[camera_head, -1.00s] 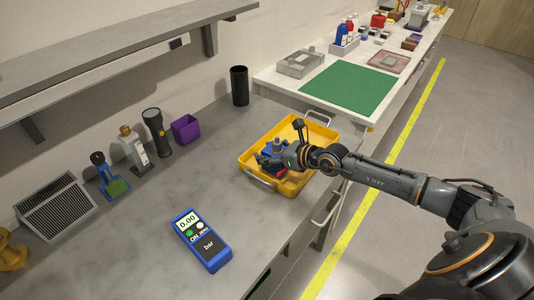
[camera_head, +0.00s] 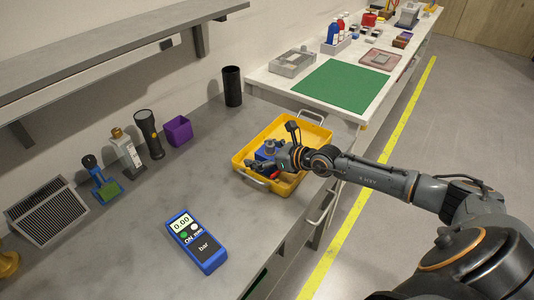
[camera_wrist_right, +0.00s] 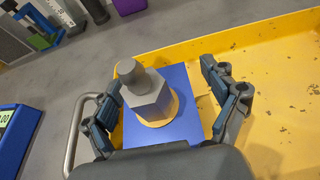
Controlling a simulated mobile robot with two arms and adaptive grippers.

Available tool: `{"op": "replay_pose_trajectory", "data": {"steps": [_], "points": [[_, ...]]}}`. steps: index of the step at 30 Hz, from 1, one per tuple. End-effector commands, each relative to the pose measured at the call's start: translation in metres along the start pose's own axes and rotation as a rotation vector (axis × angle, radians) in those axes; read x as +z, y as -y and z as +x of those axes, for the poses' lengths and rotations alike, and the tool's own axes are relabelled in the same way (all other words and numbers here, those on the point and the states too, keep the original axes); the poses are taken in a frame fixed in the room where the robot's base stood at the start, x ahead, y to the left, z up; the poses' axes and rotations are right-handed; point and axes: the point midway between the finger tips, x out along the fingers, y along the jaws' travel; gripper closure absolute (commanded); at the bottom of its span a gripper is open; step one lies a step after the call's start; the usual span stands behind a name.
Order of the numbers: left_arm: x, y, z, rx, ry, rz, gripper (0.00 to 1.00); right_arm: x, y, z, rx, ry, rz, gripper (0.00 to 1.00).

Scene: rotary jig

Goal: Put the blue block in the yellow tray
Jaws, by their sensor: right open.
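The blue block (camera_head: 265,152) is within the yellow tray (camera_head: 303,128), toward its left side. In the right wrist view the blue block (camera_wrist_right: 178,80) has a grey hexagonal piece with a round knob on top, over a tan ring. My right gripper (camera_head: 264,157) is open around the block. In the wrist view one finger of the right gripper (camera_wrist_right: 165,108) is on each side of the block, and a gap shows at the right finger. The block's underside is hidden, so I cannot tell whether it rests flat on the tray floor. My left gripper is not in view.
A blue meter (camera_head: 197,242) lies on the grey bench (camera_head: 130,235). A white table with a green mat (camera_head: 345,86) is beyond the tray. The bench's middle is clear.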

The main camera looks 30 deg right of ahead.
Motion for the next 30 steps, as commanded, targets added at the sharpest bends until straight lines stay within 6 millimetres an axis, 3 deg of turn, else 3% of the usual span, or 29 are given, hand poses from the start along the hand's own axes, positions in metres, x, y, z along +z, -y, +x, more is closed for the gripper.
{"op": "replay_pose_trajectory", "data": {"steps": [5, 18, 30], "points": [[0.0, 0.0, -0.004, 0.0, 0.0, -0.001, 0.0, 0.0, 0.001, -0.019, -0.002, -0.003, -0.001, 0.14], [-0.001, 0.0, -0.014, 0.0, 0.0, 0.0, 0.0, 0.001, 0.0, -0.091, 0.001, -0.006, -0.003, 0.14], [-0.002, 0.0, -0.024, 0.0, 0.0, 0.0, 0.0, 0.002, 0.0, -0.119, -0.001, 0.0, -0.001, 0.14]]}}
